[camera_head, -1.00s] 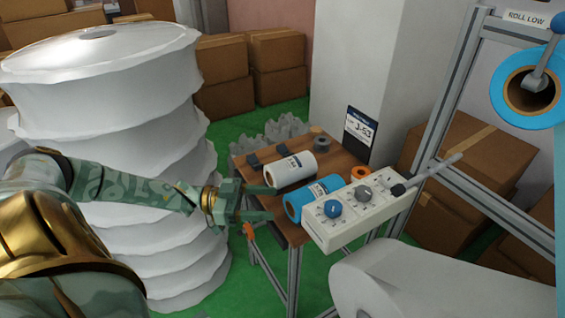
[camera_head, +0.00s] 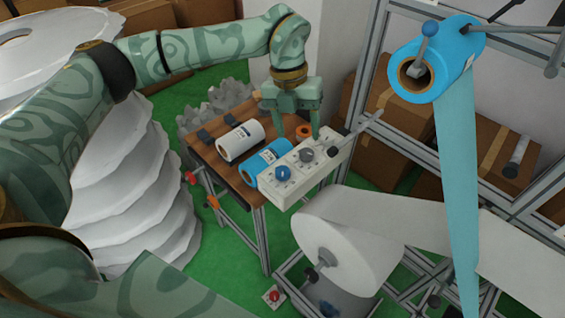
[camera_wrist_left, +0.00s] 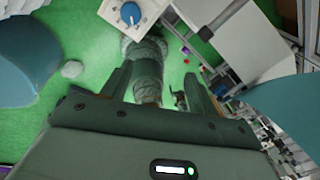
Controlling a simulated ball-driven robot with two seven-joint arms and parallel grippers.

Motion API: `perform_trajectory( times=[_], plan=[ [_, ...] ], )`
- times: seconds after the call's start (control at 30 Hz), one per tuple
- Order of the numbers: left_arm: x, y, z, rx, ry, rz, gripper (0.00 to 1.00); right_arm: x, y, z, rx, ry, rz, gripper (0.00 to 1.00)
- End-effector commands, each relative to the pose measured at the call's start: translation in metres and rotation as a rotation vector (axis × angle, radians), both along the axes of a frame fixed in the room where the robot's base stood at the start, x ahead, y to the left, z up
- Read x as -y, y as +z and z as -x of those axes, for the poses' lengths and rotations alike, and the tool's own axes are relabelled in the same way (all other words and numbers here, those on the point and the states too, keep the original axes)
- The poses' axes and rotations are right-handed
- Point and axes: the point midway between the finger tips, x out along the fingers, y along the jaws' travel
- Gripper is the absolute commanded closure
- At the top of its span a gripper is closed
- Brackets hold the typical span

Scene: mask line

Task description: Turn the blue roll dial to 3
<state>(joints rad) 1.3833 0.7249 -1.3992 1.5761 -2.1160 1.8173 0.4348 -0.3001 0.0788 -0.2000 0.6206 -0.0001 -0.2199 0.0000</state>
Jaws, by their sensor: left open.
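The blue dial (camera_head: 283,174) sits at the near left end of a white control box (camera_head: 291,190) on the small wooden table. It shows at the top of the left wrist view (camera_wrist_left: 130,13), with a light pointer mark; its number is too small to read. A grey dial (camera_head: 307,155) sits further along the box. My left gripper (camera_head: 296,136) is open and empty, pointing down above the table's back part, beyond the blue dial and apart from it. Its two fingers also show in the left wrist view (camera_wrist_left: 160,75). My right gripper is not seen.
A white roll (camera_head: 240,140) and a blue roll (camera_head: 262,160) lie beside the box. A lever with a black knob (camera_head: 332,152) stands at the box's right end. A large white roll (camera_head: 345,245) is in front, and a metal frame with a blue roll (camera_head: 437,58) is at right.

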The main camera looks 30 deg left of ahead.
Motion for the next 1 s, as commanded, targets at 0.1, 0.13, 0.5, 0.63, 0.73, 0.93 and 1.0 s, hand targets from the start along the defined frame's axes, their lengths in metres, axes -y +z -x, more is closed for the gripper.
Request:
perform_trajectory(
  times=[0.1, 0.13, 0.5, 0.63, 0.73, 0.93, 1.0],
  plan=[
    [-0.026, -0.009, -0.010, 0.049, 0.054, -0.141, 0.41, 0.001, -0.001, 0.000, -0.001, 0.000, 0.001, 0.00],
    [-0.031, -0.009, -0.012, 0.056, 0.065, -0.163, 0.41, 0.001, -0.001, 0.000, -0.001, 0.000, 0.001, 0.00],
    [-0.037, -0.058, -0.010, 0.045, 0.102, -0.200, 0.41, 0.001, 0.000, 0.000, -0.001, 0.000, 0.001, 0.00],
    [-0.037, -0.092, -0.009, 0.045, 0.103, -0.199, 0.41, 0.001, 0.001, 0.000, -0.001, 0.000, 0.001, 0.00],
    [-0.037, -0.118, -0.010, 0.047, 0.102, -0.200, 0.41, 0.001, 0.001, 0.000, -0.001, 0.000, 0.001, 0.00],
    [-0.038, -0.156, -0.010, 0.048, 0.103, -0.199, 0.41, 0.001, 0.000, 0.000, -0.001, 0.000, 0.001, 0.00],
    [-0.038, -0.164, -0.011, 0.050, 0.102, -0.198, 0.41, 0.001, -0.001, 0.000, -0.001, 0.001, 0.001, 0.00]
  ],
)
